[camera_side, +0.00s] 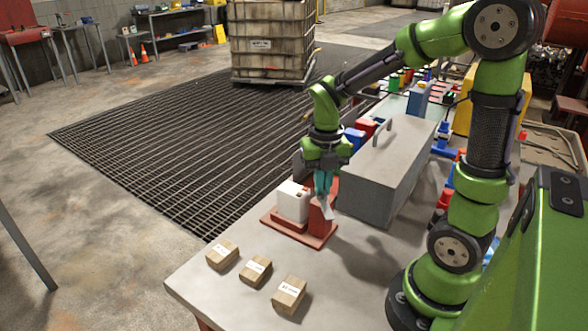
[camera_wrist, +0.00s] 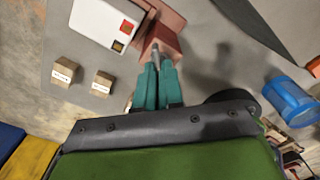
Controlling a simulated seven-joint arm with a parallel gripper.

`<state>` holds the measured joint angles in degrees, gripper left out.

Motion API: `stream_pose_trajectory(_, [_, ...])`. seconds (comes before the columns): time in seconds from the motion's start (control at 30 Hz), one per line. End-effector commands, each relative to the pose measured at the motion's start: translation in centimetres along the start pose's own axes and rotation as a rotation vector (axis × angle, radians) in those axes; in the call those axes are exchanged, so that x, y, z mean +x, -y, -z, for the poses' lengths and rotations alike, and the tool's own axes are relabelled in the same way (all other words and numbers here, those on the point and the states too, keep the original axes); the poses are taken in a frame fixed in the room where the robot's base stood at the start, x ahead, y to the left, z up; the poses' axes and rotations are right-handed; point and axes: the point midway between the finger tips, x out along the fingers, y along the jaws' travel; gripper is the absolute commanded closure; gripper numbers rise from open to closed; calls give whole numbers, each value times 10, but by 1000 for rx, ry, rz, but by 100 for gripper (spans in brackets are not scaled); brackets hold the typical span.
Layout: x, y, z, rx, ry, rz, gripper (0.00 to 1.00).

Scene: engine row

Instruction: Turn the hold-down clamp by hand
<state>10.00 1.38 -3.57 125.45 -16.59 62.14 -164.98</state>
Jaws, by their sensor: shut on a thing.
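A white block (camera_side: 292,201) stands on a red base plate (camera_side: 290,231) near the front of the bench. A red upright block (camera_side: 317,217) stands on the same plate, to the right of the white one. My gripper (camera_side: 324,186) points down over the red block. Its teal fingers (camera_wrist: 158,72) are close together and shut on a slim grey piece, the hold-down clamp (camera_wrist: 156,50), at the red block. The fingers hide much of the clamp, so its exact angle is unclear.
Several small labelled wooden blocks (camera_side: 255,270) lie along the bench's front left edge. A large grey box with a handle (camera_side: 388,160) stands close to the right of my gripper. Blue and red items stand behind it. Bare bench top (camera_side: 350,270) lies in front.

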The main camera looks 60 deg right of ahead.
Motion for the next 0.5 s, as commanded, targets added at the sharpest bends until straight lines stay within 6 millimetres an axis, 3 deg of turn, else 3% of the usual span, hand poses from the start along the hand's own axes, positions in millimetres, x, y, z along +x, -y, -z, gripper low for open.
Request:
stream_pose_trajectory(0.47, [5, 0, 2, -23, -7, 6, 100])
stream_pose_trajectory(0.5, [5, 0, 2, -23, -7, 6, 90])
